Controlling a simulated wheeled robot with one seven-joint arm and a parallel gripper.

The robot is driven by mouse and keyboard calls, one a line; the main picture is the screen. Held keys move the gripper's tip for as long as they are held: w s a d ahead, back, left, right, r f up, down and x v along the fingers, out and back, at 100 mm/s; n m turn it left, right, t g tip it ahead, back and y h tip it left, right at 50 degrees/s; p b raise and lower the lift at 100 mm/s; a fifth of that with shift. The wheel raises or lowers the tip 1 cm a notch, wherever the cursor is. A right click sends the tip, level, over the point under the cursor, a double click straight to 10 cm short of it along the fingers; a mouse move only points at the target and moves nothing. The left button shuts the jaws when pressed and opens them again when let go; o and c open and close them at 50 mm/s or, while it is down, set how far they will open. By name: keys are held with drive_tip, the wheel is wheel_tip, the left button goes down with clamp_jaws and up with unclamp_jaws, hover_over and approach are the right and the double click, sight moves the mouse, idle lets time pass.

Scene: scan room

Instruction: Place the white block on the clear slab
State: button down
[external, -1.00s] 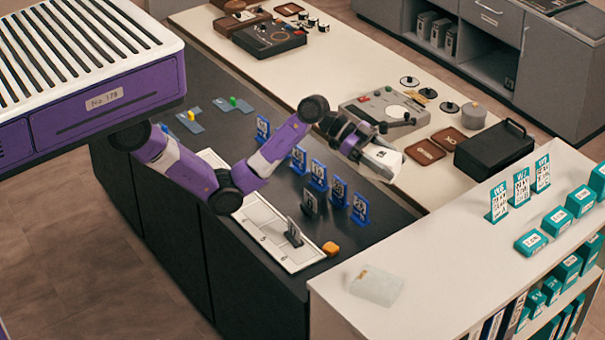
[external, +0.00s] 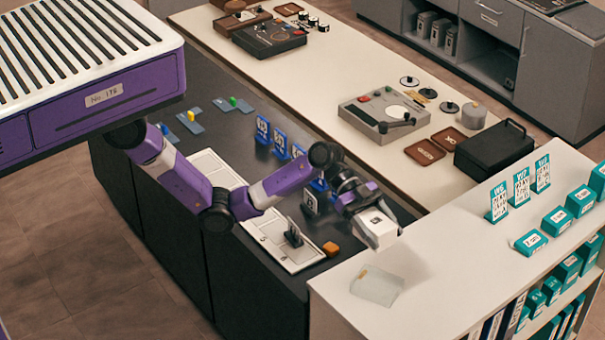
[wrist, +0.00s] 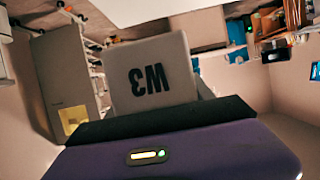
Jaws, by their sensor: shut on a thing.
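The white block (external: 383,230) is in my gripper (external: 364,206), which is shut on it. In the wrist view the block (wrist: 150,75) fills the upper middle and bears dark upside-down lettering that seems to read W3. The clear slab (external: 378,287) lies flat on the white counter top, near its left end, with a small yellowish mark. The block is held above and apart from the slab, just behind it in the picture. I cannot tell the exact height.
The white counter (external: 450,270) has free room around the slab. Teal stands (external: 520,188) and teal boxes are at its right. Blue numbered stands (external: 280,145) and an orange piece (external: 331,248) sit on the lower dark bench. A black case (external: 495,150) stands behind.

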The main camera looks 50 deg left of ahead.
wheel_tip(320, 180, down, 13)
drive_tip(key=shift+r+p, duration=0.2)
drive_tip(key=shift+p, duration=0.45)
drive_tip(key=shift+f, duration=0.2)
drive_tip(key=shift+c, duration=2)
unclamp_jaws()
drive_tip(key=shift+r, duration=0.1)
drive_tip(key=shift+a+r, duration=0.1)
drive_tip(key=shift+r, duration=0.05)
drive_tip(key=b+v, duration=0.2)
drive_tip(key=v, duration=0.9)
drive_tip(key=shift+a, duration=0.45)
